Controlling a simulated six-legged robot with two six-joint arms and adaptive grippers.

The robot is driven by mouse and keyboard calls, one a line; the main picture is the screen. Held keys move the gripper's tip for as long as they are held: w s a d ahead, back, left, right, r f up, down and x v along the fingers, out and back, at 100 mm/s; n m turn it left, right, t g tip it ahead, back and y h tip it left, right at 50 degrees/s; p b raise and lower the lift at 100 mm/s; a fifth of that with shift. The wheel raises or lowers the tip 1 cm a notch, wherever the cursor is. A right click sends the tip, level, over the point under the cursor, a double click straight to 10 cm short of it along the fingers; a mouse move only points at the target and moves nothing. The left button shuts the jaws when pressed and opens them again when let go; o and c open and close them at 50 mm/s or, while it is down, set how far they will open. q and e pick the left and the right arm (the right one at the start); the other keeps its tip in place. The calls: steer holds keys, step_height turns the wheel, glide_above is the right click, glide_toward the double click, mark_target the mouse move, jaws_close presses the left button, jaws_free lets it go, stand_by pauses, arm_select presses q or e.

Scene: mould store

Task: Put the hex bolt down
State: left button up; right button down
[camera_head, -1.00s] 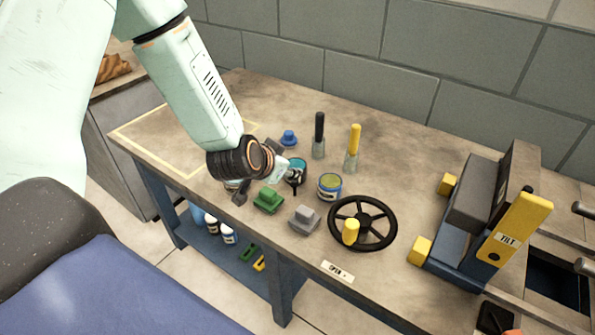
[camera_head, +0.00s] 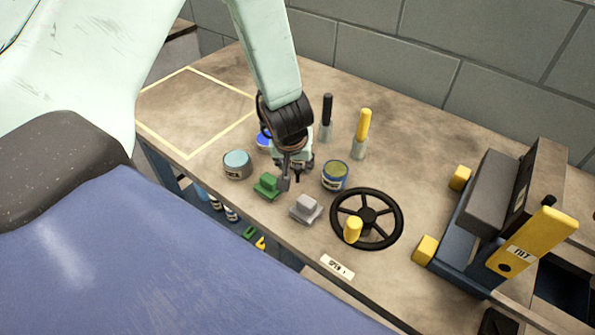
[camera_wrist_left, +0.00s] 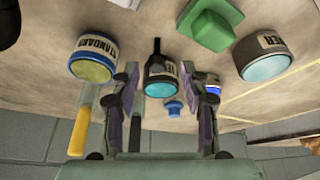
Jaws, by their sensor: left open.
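I cannot pick out a hex bolt in either view. My left gripper (camera_head: 296,174) is over the bench among tins and small blocks, pointing down. In the left wrist view its two fingers (camera_wrist_left: 160,78) stand well apart, with no object visibly pinched between them. A tin with a teal top (camera_wrist_left: 160,88) shows beyond and between the fingers, with a dark, slim piece (camera_wrist_left: 157,48) at its edge that I cannot identify. In the head view the gripper largely hides this tin. My right gripper is not in view.
A teal-topped tin (camera_head: 237,165), green block (camera_head: 267,187), grey block (camera_head: 306,208), olive-topped tin (camera_head: 335,176) and blue knob (camera_head: 263,142) crowd the gripper. Upright handles, black (camera_head: 327,110) and yellow (camera_head: 364,124), stand behind. A handwheel (camera_head: 367,217) lies right. The outlined area (camera_head: 190,110) is empty.

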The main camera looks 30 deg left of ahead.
mark_target(298, 169)
arm_select(q)
steer(key=x, duration=0.1)
steer(key=b+x, duration=0.1)
steer(key=x, duration=0.2)
steer(key=shift+d+b, duration=0.25)
steer(key=shift+b, duration=0.05)
steer(key=shift+w+f, duration=0.15)
steer(key=shift+f, duration=0.05)
steer(key=shift+w+a+f, duration=0.15)
steer(key=shift+a+f, duration=0.05)
steer(key=shift+a, duration=0.05)
steer(key=shift+d+r, duration=0.1)
steer(key=shift+d, duration=0.05)
steer(key=c, duration=0.8)
jaws_close()
